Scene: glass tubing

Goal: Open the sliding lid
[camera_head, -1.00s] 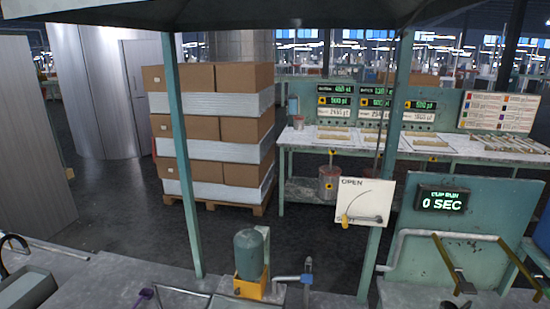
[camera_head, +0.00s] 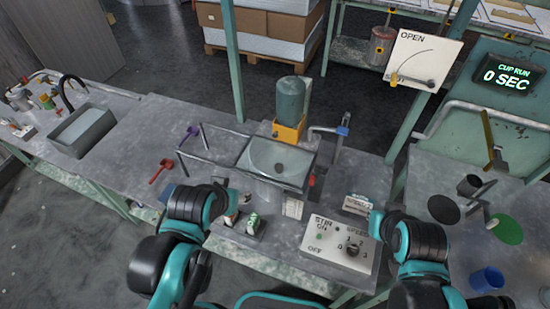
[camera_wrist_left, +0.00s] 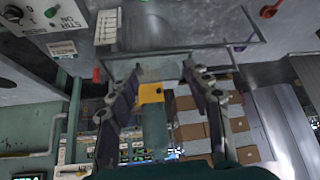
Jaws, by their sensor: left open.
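The pale, see-through sliding lid (camera_head: 290,165) appears to cover the tank at the middle of the bench. A thin metal rail frame (camera_head: 210,170) extends from it to the left. The tank area also shows inverted at the top of the left wrist view. My left arm comes up in front of the bench, left of the tank. My left gripper (camera_wrist_left: 162,70) is open, with nothing between its two dark fingers, and apart from the lid. Its fingers are hard to make out in the head view. My right arm stands at the right, its gripper not distinguishable.
A green cylinder on a yellow base (camera_head: 288,128) stands behind the tank. A stir control box (camera_head: 338,247) sits in front. A red scoop (camera_head: 160,170) and a sink (camera_head: 84,130) are to the left. A blue cup (camera_head: 487,280) is at the right. An OPEN sign (camera_head: 424,60) hangs behind.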

